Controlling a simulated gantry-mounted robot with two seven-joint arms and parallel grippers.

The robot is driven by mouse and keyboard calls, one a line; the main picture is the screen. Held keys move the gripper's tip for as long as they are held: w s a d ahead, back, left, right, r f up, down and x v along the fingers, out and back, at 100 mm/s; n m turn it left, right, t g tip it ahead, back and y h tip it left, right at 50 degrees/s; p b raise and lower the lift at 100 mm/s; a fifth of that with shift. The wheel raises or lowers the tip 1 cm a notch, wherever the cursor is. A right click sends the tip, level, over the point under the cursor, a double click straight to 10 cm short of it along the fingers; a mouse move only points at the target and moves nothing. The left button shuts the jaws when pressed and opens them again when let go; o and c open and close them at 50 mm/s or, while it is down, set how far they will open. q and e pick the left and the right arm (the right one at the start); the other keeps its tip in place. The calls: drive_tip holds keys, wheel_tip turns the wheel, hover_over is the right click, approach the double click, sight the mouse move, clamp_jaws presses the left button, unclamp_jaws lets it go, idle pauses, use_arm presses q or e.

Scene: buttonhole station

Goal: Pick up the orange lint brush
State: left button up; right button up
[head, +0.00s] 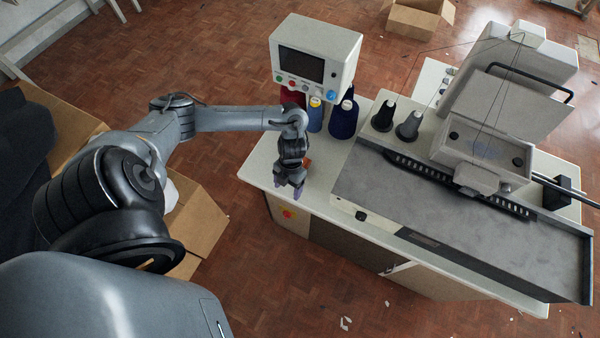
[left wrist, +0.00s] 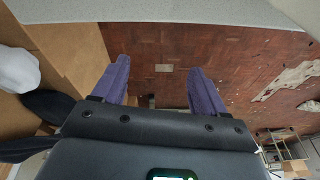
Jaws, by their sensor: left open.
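My left gripper (head: 288,191) hangs, fingers down, over the near left corner of the white machine table (head: 262,165) in the head view. In the left wrist view its two purple fingers (left wrist: 160,88) are apart with nothing between them. A small orange patch (head: 307,161) shows just behind and to the right of the gripper in the head view. It may be the orange lint brush, but my gripper hides most of it and its shape cannot be told. No brush shows in the left wrist view. My right gripper is not in view.
A control box (head: 316,50) with a screen stands at the table's back left. Blue thread cones (head: 343,118) and dark cones (head: 409,126) stand right of the gripper. A grey machine bed (head: 470,215) fills the right. An open cardboard box (head: 197,222) is on the floor left.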

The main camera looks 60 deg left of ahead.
use_arm(q)
drive_tip(key=w+a+r+b, duration=0.1)
drive_tip(key=w+a, duration=0.1)
drive_tip(key=w, duration=0.1)
drive_tip(key=w+a+t+y+b, duration=0.1)
drive_tip(key=w+a, duration=0.2)
drive_tip(key=w+a+r+t+b, duration=0.1)
drive_tip(key=w+a, duration=0.1)
drive_tip(key=a, duration=0.1)
drive_tip(key=shift+w+a+r+n+y+b, duration=0.2)
drive_tip(key=shift+w+r+n+y+b, duration=0.1)
drive_tip(key=shift+w, duration=0.1)
drive_tip(key=shift+w+f, duration=0.2)
drive_tip(key=shift+f, duration=0.1)
wheel_tip(320, 180, down, 3)
drive_tip(key=shift+b, duration=0.55)
drive_tip(key=shift+f, duration=1.1)
drive_tip(key=shift+w+a+f+b, duration=0.1)
drive_tip(key=shift+f+b, duration=0.25)
drive_tip(key=shift+f, duration=1.8)
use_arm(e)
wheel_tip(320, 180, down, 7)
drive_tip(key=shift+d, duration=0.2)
